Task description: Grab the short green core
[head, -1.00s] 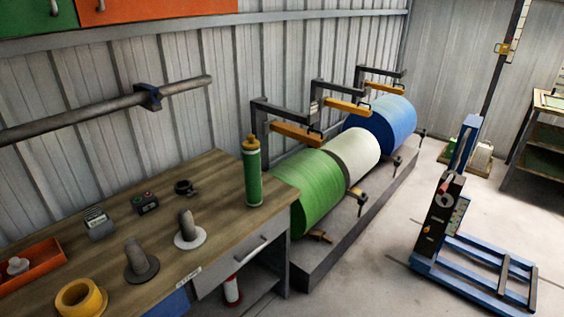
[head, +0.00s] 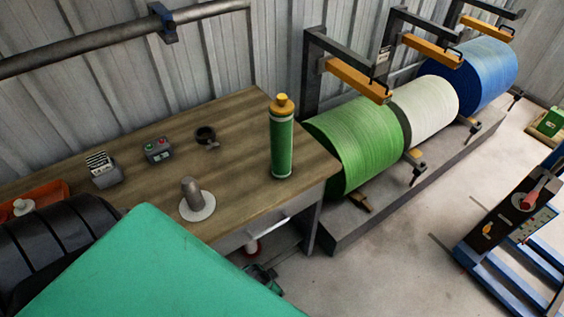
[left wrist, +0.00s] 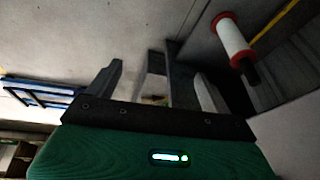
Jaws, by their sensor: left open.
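A green core (head: 282,150) with a yellow top stands upright on the wooden bench (head: 235,120), near its right end. It is the only small green cylinder I see on the bench. My left arm reaches in from the lower left in the head view. My left gripper (head: 264,274) is partly hidden by the arm, in front of the bench's front edge and below its top, apart from the core. In the left wrist view the left gripper (left wrist: 158,70) is open with nothing between its fingers. The right gripper is not in view.
A grey upright peg on a white disc (head: 197,203), a black clamp ring (head: 206,137) and a button box (head: 158,151) are on the bench. Large green (head: 360,145), white and blue rolls stand right. A red-ended white spool (left wrist: 234,40) is below the bench top.

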